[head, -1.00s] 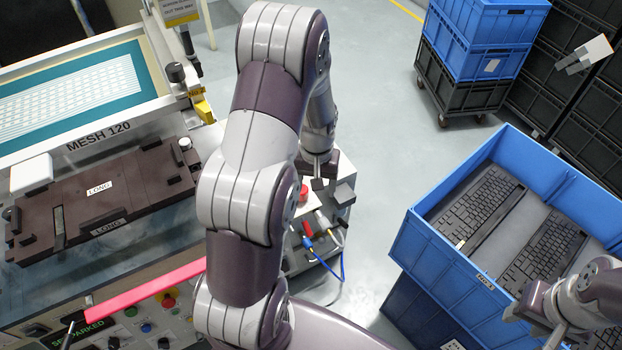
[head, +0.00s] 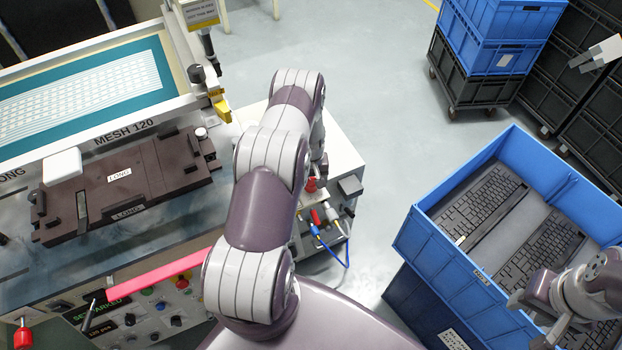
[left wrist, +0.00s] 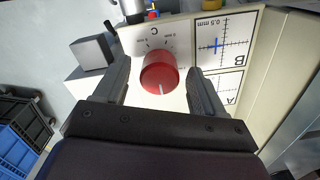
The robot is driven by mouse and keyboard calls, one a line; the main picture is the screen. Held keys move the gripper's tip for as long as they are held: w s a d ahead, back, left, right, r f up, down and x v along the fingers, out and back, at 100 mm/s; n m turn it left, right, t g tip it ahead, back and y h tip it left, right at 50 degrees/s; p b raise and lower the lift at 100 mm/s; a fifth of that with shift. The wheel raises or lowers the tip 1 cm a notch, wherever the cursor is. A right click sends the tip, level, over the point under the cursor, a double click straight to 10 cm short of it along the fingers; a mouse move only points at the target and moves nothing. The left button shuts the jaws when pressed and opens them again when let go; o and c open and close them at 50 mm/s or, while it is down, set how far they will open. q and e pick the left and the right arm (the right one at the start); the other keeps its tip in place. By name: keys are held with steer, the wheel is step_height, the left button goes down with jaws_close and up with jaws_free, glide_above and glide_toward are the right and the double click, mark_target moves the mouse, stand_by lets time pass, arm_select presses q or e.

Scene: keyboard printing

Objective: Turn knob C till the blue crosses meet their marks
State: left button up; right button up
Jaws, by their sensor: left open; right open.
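Knob C (left wrist: 160,73) is a red round knob with a white pointer line, on a cream panel in the left wrist view. My left gripper (left wrist: 156,78) is open, with one finger on each side of the knob and visible gaps. In the head view the knob (head: 311,185) shows at my left gripper (head: 318,172), which my arm partly hides. In window B (left wrist: 237,58) a blue cross (left wrist: 216,45) appears slightly left of the printed black cross's centre. Window A (left wrist: 228,86) is partly covered by a finger; its cross is unclear. My right gripper (head: 535,325) is open above the blue crate.
A grey block (left wrist: 92,50) stands beside the knob. Cables with red and blue plugs (head: 316,230) are in front of it. The screen frame (head: 125,135) and brown fixture (head: 150,175) are left. A blue crate (head: 420,240) with keyboards is right; open floor lies between.

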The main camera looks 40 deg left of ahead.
arm_select(q)
steer(key=shift+f, duration=0.35)
steer(key=c, duration=1.1)
steer(key=shift+o, duration=0.3)
